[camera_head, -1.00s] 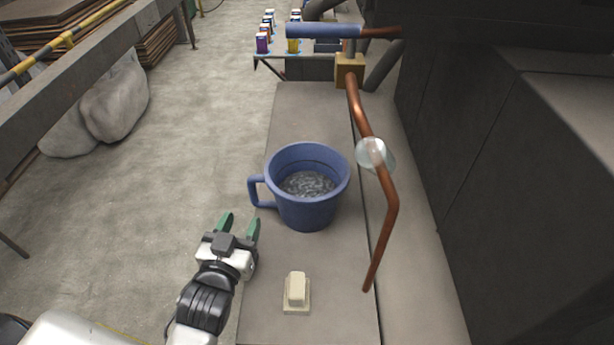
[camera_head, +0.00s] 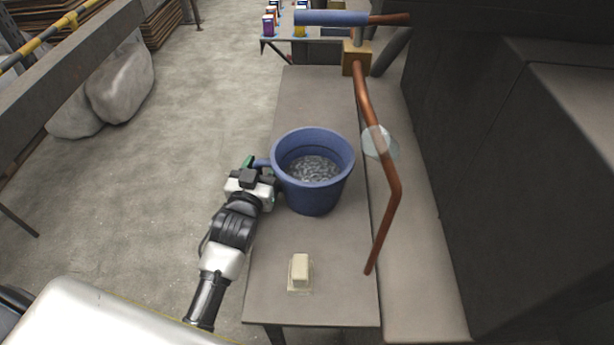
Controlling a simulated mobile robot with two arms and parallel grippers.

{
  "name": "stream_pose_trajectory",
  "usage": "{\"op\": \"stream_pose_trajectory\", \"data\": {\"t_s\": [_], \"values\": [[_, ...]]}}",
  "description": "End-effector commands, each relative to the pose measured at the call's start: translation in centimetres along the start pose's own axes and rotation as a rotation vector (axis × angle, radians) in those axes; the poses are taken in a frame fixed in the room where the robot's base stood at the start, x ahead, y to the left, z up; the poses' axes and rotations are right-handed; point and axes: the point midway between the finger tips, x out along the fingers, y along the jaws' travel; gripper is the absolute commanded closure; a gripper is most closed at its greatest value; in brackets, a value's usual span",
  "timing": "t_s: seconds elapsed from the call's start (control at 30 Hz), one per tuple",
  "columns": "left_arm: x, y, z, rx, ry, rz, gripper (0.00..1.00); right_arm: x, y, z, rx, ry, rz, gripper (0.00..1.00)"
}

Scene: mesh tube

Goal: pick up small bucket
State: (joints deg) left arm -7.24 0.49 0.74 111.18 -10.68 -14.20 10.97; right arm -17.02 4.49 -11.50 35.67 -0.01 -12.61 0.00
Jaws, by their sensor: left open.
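The small bucket (camera_head: 316,192) is blue and round with a side handle on its left. It stands upright on the grey bench and holds grey, glinting contents. My left gripper (camera_head: 259,165) is at the handle side of the bucket, with its green fingertips around the handle's place. The gripper is open. It hides most of the handle, and I cannot tell whether the fingers touch it. My right gripper is not in view.
A bent copper pipe (camera_head: 391,190) with a clear disc (camera_head: 379,142) runs close along the bucket's right. A small cream block (camera_head: 300,268) sits on the bench (camera_head: 345,295) in front. Coloured boxes (camera_head: 269,26) stand on a far table.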

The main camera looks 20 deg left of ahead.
Motion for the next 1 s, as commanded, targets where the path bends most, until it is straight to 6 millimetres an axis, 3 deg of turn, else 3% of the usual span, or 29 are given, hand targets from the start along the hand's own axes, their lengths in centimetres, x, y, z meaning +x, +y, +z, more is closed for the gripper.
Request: {"op": "stream_pose_trajectory", "data": {"t_s": [0.1,0.43,1.0], "values": [[-0.03,0.00,0.02,0.000,0.000,0.000,0.52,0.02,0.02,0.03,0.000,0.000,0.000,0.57],[-0.06,0.01,0.03,0.000,0.000,0.000,1.00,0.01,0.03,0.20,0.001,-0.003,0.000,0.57],[-0.03,0.02,-0.54,-0.001,0.004,0.000,1.00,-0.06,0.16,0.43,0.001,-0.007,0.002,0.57]]}}
